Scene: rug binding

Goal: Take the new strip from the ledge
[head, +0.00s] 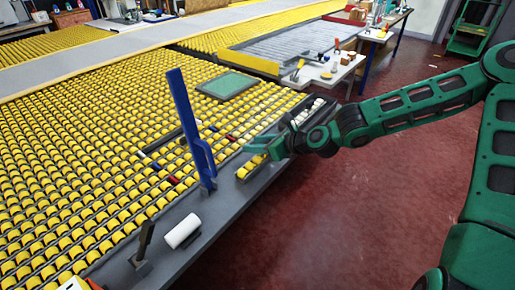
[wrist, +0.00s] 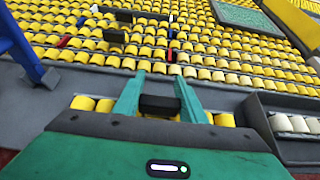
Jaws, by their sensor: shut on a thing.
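The strip, a short row of yellow rollers with a dark block at its middle, shows at the grey ledge (head: 212,212) along the front edge of the roller table. In the wrist view, yellow rollers (wrist: 95,104) of the strip stick out on both sides of my gripper (wrist: 160,98). Its two green fingers are shut on the dark middle block (wrist: 160,105). In the head view my gripper (head: 268,150) reaches in from the right over the ledge, with yellow rollers just below it. I cannot tell whether the strip touches the ledge.
A tray with pale rollers (wrist: 292,124) stands on the right. The yellow roller bed (head: 90,150) holds a green panel (head: 228,85) and some dark gaps.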

